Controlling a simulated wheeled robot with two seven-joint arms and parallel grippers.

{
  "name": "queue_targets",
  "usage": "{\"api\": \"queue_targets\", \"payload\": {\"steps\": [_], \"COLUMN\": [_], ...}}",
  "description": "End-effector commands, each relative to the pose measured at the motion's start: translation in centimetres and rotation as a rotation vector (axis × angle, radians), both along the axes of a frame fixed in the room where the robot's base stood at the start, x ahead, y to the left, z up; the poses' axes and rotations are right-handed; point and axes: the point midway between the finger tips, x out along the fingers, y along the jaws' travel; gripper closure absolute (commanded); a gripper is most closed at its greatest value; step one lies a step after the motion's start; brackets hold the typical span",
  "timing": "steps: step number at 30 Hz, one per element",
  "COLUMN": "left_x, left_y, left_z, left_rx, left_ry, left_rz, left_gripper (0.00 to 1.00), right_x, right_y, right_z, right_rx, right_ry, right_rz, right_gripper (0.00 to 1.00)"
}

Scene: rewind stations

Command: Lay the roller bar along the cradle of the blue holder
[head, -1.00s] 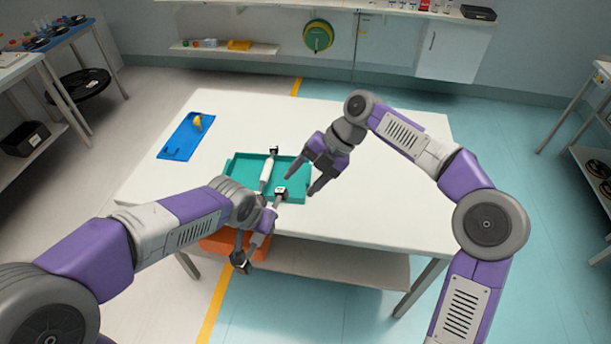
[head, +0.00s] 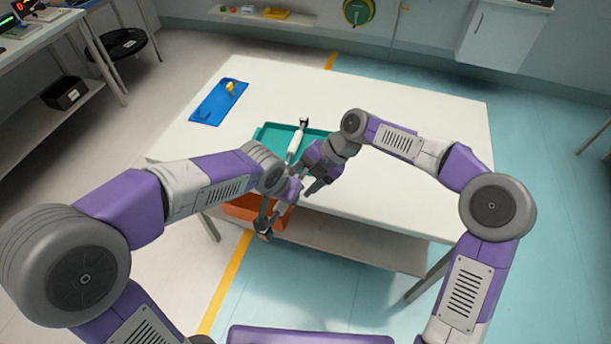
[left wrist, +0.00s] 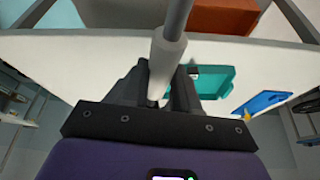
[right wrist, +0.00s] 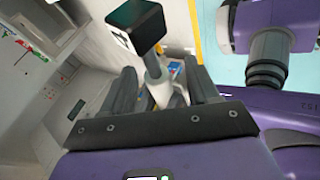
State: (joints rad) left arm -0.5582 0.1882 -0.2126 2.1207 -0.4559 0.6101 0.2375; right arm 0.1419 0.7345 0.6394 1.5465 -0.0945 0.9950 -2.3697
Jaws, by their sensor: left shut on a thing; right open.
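The roller bar, a white roller with grey rod and dark end blocks, is in my left gripper (head: 282,195). Its near end (head: 264,232) hangs tilted beyond the table's front edge. In the left wrist view the white bar (left wrist: 165,65) lies between the shut fingers. My right gripper (head: 309,177) is open, close to my left. In the right wrist view the bar (right wrist: 159,92) shows between its spread fingers; contact cannot be told. A flat blue base (head: 220,103) with a yellow part, apparently the blue holder, lies at the table's back left. Its cradle is too small to make out.
A teal tray (head: 268,133) on the table has a second white bar (head: 296,146) in it. An orange bin (head: 240,210) is below the table's front edge. The table (head: 410,110) is clear at the back and right.

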Motion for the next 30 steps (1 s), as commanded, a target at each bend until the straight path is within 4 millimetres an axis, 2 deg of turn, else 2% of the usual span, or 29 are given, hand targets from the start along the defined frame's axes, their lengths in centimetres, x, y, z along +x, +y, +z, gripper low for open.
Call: {"api": "queue_targets", "payload": {"steps": [3, 14, 17, 18, 23, 30], "left_x": [0.03, 0.07, 0.11, 0.12, 0.09, 0.03], "left_y": [-0.01, 0.04, 0.08, 0.10, 0.08, 0.03], "left_z": [0.07, 0.09, 0.10, 0.10, 0.09, 0.04], "left_rx": [-0.001, -0.001, -0.001, -0.001, -0.001, -0.001], "left_ry": [-0.002, -0.003, -0.003, -0.003, -0.003, -0.001], "left_rz": [0.000, 0.002, 0.003, 0.004, 0.002, 0.001], "left_gripper": [1.00, 1.00, 1.00, 0.66, 0.42, 0.41], "right_x": [-0.01, -0.02, -0.03, -0.02, -0.02, -0.01], "right_y": [0.00, -0.08, -0.12, -0.09, -0.07, -0.01], "right_z": [0.01, -0.03, -0.06, 0.00, 0.02, 0.07], "right_rx": [0.000, -0.002, -0.003, -0.002, -0.001, 0.001], "right_ry": [0.000, 0.002, 0.003, 0.002, 0.002, 0.001], "right_rz": [0.000, 0.000, 0.000, 0.000, 0.000, -0.001], "right_gripper": [0.42, 0.97, 1.00, 1.00, 1.00, 1.00]}}
